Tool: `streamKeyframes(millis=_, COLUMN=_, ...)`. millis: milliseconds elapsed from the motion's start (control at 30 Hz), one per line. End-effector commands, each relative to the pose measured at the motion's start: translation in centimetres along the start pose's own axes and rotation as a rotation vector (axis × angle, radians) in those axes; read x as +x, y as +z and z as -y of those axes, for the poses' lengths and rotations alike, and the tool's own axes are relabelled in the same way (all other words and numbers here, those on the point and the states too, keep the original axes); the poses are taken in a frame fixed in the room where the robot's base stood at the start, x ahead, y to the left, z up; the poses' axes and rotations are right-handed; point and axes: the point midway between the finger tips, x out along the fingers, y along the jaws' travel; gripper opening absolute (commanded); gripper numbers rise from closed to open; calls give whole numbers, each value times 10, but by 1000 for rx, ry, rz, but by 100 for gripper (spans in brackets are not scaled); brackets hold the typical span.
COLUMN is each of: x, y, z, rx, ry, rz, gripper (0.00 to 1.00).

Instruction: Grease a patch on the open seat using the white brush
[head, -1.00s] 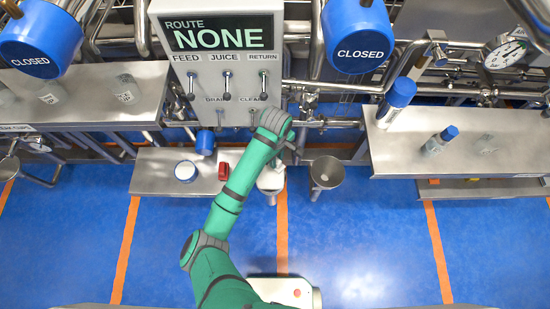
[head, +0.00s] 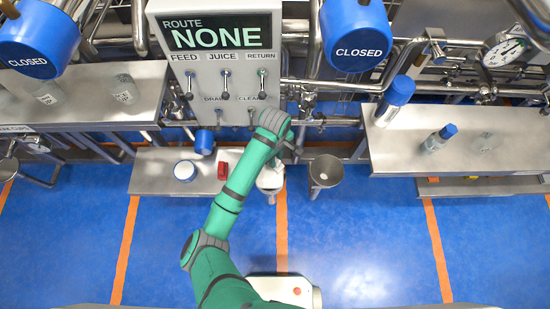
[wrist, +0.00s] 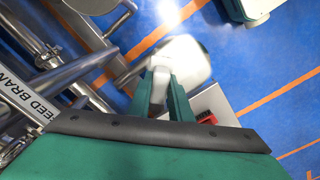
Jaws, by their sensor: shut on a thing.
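My gripper (wrist: 160,98) is shut on a white block-like handle (wrist: 161,79), likely the white brush. Its bristles are not clear to see. In the head view my gripper (head: 284,153) hangs over the back of a pale funnel-like cup (head: 270,184) and partly hides it. In the wrist view a blurred whitish round shape (wrist: 186,55), probably that cup, lies beyond the fingertips; I cannot tell whether the brush touches it. I cannot make out which part is the open seat.
A low steel shelf (head: 150,180) holds a white jar with a blue rim (head: 185,171) and a red block (head: 223,171). A second funnel (head: 325,172) stands right of my gripper. Pipes and a valve panel (head: 220,75) reading NONE rise behind.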

Motion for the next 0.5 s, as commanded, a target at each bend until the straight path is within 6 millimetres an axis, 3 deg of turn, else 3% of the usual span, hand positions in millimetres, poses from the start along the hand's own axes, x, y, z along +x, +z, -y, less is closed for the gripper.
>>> streamKeyframes(millis=500, x=9, y=0, z=0, rx=0, ry=0, rz=1, gripper=0)
